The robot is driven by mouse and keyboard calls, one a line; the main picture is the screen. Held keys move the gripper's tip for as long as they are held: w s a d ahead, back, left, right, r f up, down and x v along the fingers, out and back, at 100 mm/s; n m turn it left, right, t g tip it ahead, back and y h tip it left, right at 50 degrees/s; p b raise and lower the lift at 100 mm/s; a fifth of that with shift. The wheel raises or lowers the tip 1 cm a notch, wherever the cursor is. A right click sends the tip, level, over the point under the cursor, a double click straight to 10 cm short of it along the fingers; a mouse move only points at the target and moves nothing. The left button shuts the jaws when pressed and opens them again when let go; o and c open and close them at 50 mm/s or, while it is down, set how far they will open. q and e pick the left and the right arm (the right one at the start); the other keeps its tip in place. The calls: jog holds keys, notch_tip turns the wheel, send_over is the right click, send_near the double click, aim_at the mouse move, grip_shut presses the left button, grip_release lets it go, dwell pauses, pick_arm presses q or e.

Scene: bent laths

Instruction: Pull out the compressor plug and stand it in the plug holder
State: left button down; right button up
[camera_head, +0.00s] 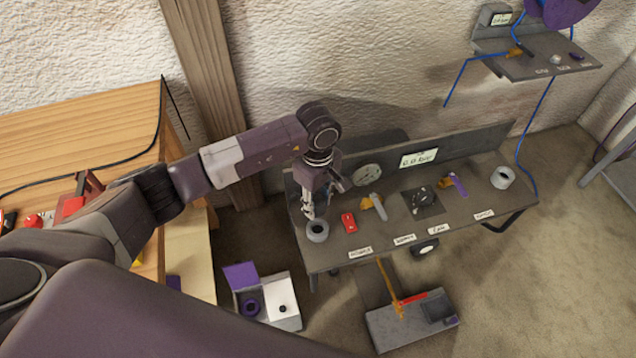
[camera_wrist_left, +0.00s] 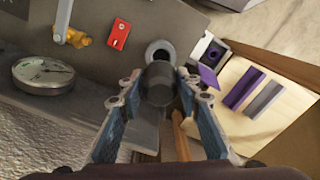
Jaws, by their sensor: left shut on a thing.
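My left gripper (camera_head: 308,212) is over the left end of the grey bench. In the left wrist view its fingers (camera_wrist_left: 158,95) are shut on a dark grey cylinder, the plug (camera_wrist_left: 158,82). A grey ring-shaped cup (camera_head: 317,231), which looks like the plug holder, stands on the bench just below the gripper. In the wrist view the cup (camera_wrist_left: 160,49) shows just beyond the plug's end, its opening partly visible. I cannot tell whether plug and cup touch. A second grey ring (camera_head: 502,177) stands at the bench's right end. My right gripper is not in view.
A red switch (camera_head: 349,222) lies just right of the cup. A gauge (camera_head: 367,175), orange-and-grey valve (camera_head: 373,203) and purple-handled valve (camera_head: 455,184) follow along the bench. A wooden table (camera_head: 80,130) is at left. A box (camera_head: 282,298) with purple parts stands on the floor.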

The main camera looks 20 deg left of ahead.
pick_arm(q)
jog(key=shift+s+d+f+b, duration=0.1)
jog(key=shift+s+f+b, duration=0.1)
jog(key=shift+f+b, duration=0.4)
notch_tip(320, 180, down, 4)
jog(key=shift+w+f+b, duration=0.1)
jog(key=shift+f+b, duration=0.15)
jog(key=shift+b, duration=0.95)
jog(key=shift+f+b, duration=0.5)
jog(key=shift+b, duration=0.05)
jog(key=shift+b, duration=0.45)
jog(key=shift+f+b, duration=0.7)
jog(key=shift+b, duration=0.2)
dwell(0.5)
jog(key=shift+f+b, duration=0.3)
jog(key=shift+b, duration=0.05)
dwell(0.5)
jog(key=c, duration=1.3)
grip_release()
jog(key=shift+o, duration=0.2)
